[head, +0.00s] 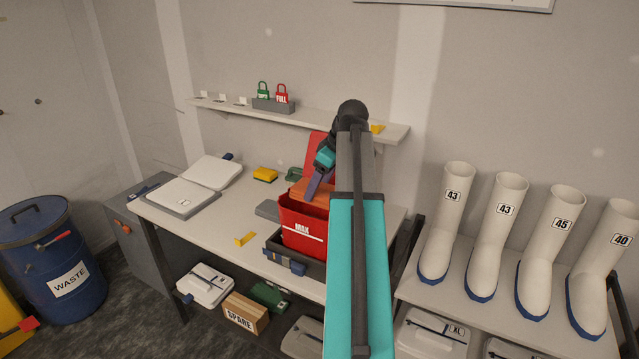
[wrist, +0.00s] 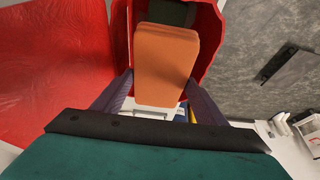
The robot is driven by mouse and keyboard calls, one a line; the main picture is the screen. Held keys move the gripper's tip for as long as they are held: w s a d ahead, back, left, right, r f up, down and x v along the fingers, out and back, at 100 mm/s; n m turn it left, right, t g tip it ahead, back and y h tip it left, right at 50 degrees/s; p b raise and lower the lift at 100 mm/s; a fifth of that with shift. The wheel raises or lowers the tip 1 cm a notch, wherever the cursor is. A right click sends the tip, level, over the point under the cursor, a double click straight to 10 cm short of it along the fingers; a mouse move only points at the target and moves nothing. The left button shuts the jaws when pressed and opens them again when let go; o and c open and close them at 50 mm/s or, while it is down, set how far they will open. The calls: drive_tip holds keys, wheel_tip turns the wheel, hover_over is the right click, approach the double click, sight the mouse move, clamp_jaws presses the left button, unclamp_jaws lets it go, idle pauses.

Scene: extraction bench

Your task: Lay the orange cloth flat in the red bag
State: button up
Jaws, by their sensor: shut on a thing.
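The red bag (head: 300,225), marked MAX, stands open in a dark tray on the bench. In the wrist view its red wall (wrist: 209,55) shows around the cloth. The orange cloth (head: 317,192) is at the bag's mouth in the head view. It looks like a flat folded pad (wrist: 166,62) in the wrist view, with its near end between my fingers. My gripper (head: 312,190) is shut on the cloth at the top of the bag. The bag's floor is mostly hidden. A dark green patch (wrist: 174,13) shows beyond the cloth's far end.
A red panel (head: 317,146) rises behind the bag. The dark tray (head: 283,257) surrounds the bag's base. Yellow (head: 265,174) and green (head: 294,174) items lie behind it. A wall shelf (head: 330,122) with padlocks runs above. The bench's front left is mostly clear.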

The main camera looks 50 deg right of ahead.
idle(0.3)
drive_tip(key=o, duration=1.2)
drive_tip(key=shift+c, duration=0.2)
drive_tip(key=b+v, duration=0.3)
drive_tip(key=v, duration=1)
drive_tip(key=shift+r, duration=0.35)
drive_tip(key=shift+s+d, duration=0.1)
drive_tip(key=shift+s, duration=0.05)
